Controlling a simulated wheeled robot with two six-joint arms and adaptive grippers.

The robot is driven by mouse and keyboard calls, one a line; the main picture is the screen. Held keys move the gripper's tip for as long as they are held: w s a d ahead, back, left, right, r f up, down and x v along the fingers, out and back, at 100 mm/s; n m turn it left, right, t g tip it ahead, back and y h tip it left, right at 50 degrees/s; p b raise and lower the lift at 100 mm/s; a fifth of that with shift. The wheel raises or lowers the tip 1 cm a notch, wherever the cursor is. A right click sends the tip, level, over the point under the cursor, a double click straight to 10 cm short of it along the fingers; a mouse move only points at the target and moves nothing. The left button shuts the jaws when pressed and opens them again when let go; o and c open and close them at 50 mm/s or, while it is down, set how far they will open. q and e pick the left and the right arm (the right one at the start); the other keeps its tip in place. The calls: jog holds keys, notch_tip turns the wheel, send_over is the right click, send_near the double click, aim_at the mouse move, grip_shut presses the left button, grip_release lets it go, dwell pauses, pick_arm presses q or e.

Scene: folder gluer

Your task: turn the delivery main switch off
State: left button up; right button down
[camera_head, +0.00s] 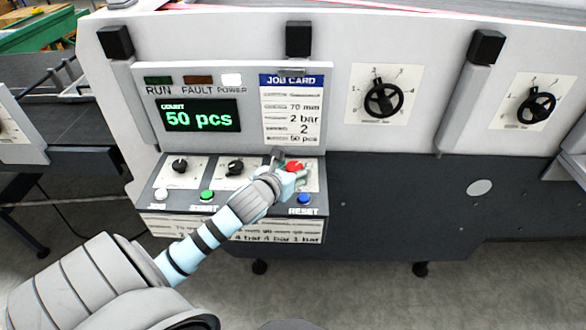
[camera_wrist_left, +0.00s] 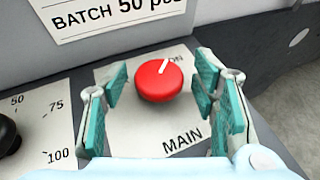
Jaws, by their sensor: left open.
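The main switch is a round red knob (camera_wrist_left: 159,80) on a pale plate (camera_wrist_left: 135,135) lettered "ON" and "MAIN". Its white pointer mark is turned toward "ON". In the head view the red knob (camera_head: 294,166) is partly covered by my left gripper. My left gripper (camera_wrist_left: 158,100) is open, with one teal-padded finger on each side of the knob and a gap showing on both sides. It also shows in the head view (camera_head: 284,168) over the right part of the control panel. My right gripper is not in view.
Two black knobs (camera_head: 179,166) (camera_head: 235,168) sit left of the switch. White, green (camera_head: 207,196) and blue (camera_head: 304,198) buttons line the panel's front edge. The upright display (camera_head: 201,116) reads 50 pcs, beside a job card (camera_head: 291,110). The POWER lamp (camera_head: 232,80) is white.

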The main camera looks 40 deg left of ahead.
pick_arm(q)
jog(key=c, duration=1.1)
jog(key=shift+o, duration=0.2)
